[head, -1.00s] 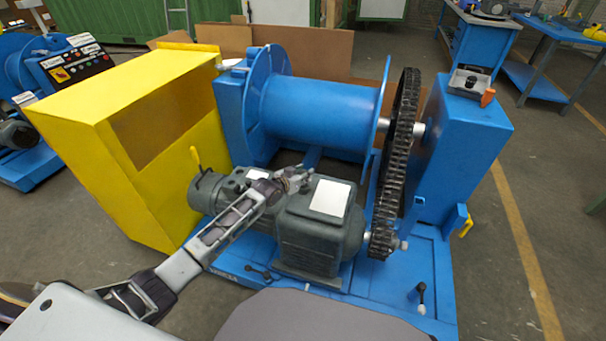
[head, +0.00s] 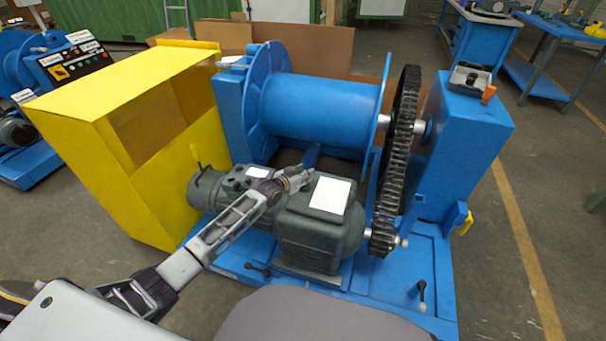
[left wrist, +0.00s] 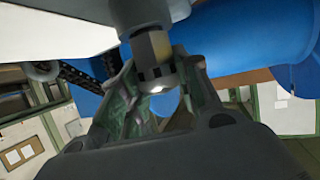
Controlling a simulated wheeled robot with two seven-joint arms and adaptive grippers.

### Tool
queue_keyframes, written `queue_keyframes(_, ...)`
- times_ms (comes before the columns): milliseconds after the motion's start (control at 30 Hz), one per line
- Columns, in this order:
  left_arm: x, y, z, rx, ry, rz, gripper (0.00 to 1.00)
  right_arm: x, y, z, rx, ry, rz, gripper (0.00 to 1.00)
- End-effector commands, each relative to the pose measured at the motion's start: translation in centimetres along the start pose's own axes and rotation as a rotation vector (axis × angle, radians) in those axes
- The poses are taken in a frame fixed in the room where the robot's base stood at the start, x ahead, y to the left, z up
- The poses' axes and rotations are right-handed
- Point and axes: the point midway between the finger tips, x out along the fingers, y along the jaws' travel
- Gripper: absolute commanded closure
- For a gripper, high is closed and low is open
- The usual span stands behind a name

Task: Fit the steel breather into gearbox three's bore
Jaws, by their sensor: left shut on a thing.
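The dark grey-green gearbox (head: 322,227) with a white label sits on the blue base frame in the middle of the head view. My left gripper (head: 298,178) is over its top, at the left edge of the label. In the left wrist view my left gripper (left wrist: 158,98) is shut on the steel breather (left wrist: 155,72), a short metal cylinder with dark slots round its end. In the head view the breather is too small to make out clearly among the fingertips. The bore cannot be seen. My right gripper is out of view.
A blue drum (head: 318,113) lies behind the gearbox. A large black gear wheel (head: 400,150) stands to the right, with a small sprocket (head: 382,238) below it. A yellow guard box (head: 130,130) stands at the left. Small levers (head: 422,292) stick up from the front of the frame.

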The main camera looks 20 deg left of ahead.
Motion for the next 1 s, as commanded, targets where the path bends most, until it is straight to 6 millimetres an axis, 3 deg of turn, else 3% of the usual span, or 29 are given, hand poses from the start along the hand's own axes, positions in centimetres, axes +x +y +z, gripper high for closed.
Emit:
queue_keyframes(167,0.12,0.01,0.22,0.0,0.001,0.0,0.94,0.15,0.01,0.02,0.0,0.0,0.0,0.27)
queue_keyframes(200,0.12,0.01,0.21,0.0,0.001,0.0,0.65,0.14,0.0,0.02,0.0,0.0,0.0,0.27)
queue_keyframes(400,0.1,0.01,0.19,0.0,0.001,0.0,0.43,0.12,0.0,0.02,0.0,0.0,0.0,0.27)
queue_keyframes(1000,-0.7,-0.01,0.27,-0.001,0.0,0.0,0.43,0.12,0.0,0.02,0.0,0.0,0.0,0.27)
